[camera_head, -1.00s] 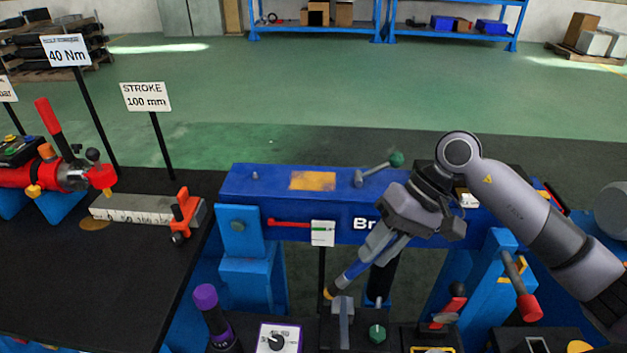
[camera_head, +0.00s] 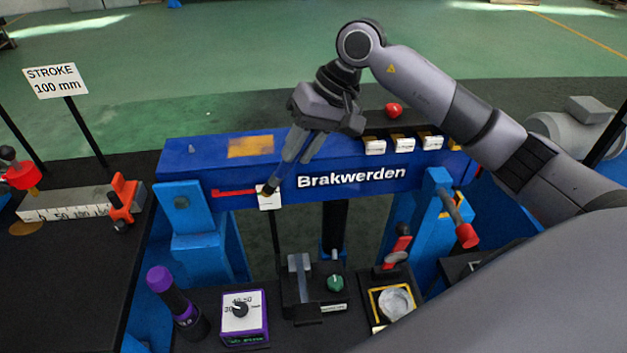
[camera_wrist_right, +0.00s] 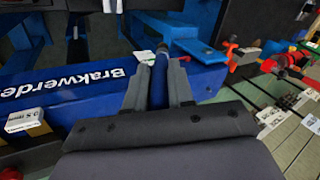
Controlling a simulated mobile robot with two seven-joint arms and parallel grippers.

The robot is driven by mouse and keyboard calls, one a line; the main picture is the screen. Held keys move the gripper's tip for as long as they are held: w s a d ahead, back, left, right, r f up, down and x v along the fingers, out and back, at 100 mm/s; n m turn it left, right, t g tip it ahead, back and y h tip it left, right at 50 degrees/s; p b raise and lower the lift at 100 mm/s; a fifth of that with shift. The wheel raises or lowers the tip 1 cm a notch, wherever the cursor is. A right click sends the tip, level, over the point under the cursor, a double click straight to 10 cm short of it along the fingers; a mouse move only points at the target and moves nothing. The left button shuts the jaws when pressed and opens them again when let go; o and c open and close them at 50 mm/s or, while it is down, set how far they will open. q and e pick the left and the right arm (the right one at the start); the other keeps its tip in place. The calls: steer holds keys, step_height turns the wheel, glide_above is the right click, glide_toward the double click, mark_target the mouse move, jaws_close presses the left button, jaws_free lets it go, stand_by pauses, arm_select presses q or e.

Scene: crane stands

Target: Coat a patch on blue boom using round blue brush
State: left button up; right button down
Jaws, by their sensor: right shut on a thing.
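My right gripper (camera_head: 292,158) is shut on the round blue brush (camera_wrist_right: 158,85), whose blue handle lies between the fingers in the wrist view. In the head view the brush's dark end (camera_head: 269,187) points down and left, overlapping a small white tag in front of the boom; contact cannot be told. The blue boom (camera_head: 210,160) lettered "Brakwerden" spans the middle. A yellow-orange patch (camera_head: 250,146) lies on its top face, left of the gripper and apart from it. My left gripper is not in view.
White labelled blocks (camera_head: 403,144) sit on the boom's right part, near a red knob (camera_head: 394,110). Below stand a purple-capped bottle (camera_head: 172,290), a dial box (camera_head: 243,312) and a tray with a round pale dish (camera_head: 396,302). A red-handled lever (camera_head: 460,225) sticks out at right.

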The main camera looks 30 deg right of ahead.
steer(key=w+d+r+m+t+h, duration=0.1)
steer(key=w+r+t+h, duration=0.1)
steer(key=w+r, duration=0.35)
steer(key=w+d+r+m+t+h, duration=0.1)
steer(key=w+r+t, duration=0.15)
steer(key=r, duration=0.65)
steer(key=shift+g+h, duration=0.3)
steer(key=shift+g, duration=0.15)
steer(key=f+b, duration=0.2)
steer(key=f, duration=0.1)
steer(key=f+b, duration=0.2)
steer(key=shift+w+d, duration=0.25)
steer(key=shift+w, duration=0.05)
steer(key=shift+s, duration=0.1)
